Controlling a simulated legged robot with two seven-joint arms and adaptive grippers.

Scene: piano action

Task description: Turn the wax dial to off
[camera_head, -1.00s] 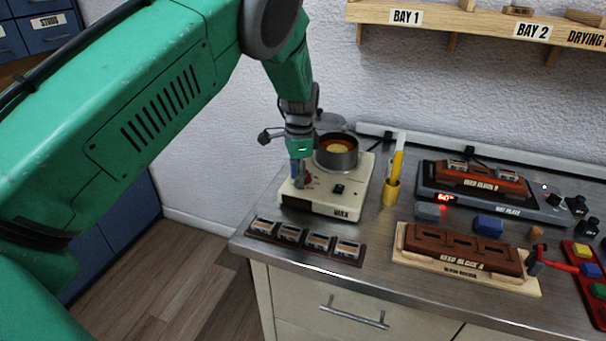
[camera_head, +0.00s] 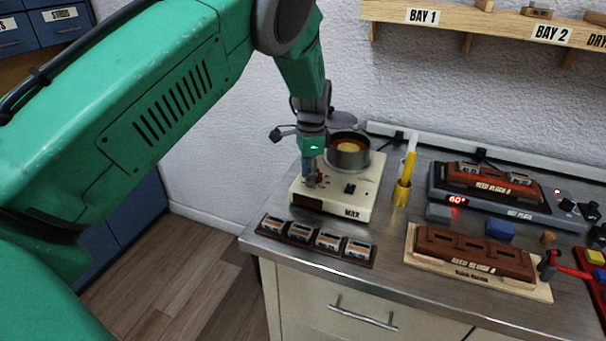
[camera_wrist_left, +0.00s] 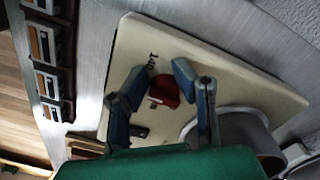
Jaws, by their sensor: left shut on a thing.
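The cream wax heater (camera_head: 374,187) stands at the left end of the steel bench, with a metal pot (camera_head: 348,160) on top. Its red wax dial (camera_head: 321,179) is mostly hidden behind my left gripper (camera_head: 311,182) in the head view. In the left wrist view the red dial (camera_wrist_left: 165,91) lies between the blue fingers of my left gripper (camera_wrist_left: 160,78), which is shut on it. Lettering shows beside the dial, too small to read surely. My right gripper is not in view.
A strip of reed blocks (camera_head: 315,240) lies in front of the heater. A yellow holder (camera_head: 401,192) stands right of it. Farther right are a hot plate (camera_head: 520,210) and a reed block on a wooden base (camera_head: 478,283). A shelf (camera_head: 485,24) hangs above.

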